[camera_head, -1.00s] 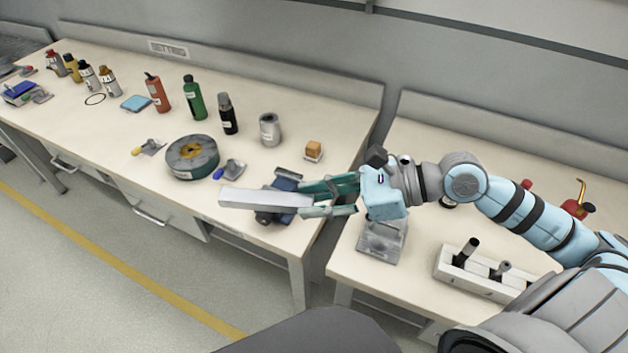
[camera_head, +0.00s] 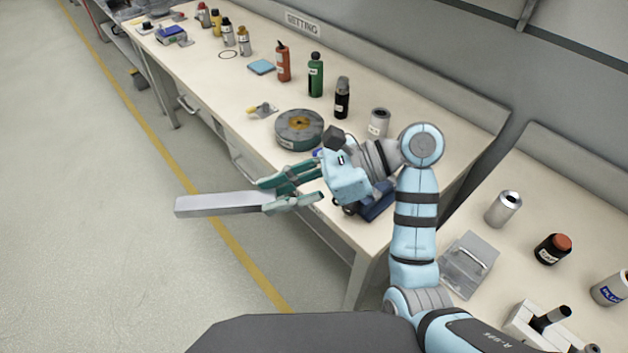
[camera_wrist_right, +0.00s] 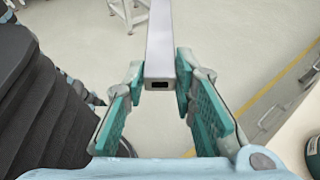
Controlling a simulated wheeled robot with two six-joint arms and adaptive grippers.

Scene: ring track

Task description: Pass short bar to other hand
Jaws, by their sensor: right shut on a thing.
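The short bar (camera_head: 222,203) is a light grey, square-section metal bar. My right gripper (camera_head: 284,193) is shut on one end of it, and the bar sticks out to the left over the open floor, in front of the table. In the right wrist view the bar (camera_wrist_right: 159,45) points away from the gripper (camera_wrist_right: 158,85), with its hollow end between the green fingers. My left gripper does not show in the head view. Dark links at the left of the wrist view are partly seen, and I cannot make out left fingertips there.
The long table (camera_head: 210,84) carries a round grey disc (camera_head: 299,129), bottles and cans. A blue vise-like tool (camera_head: 376,203) is partly hidden behind my right arm. The floor at left is clear.

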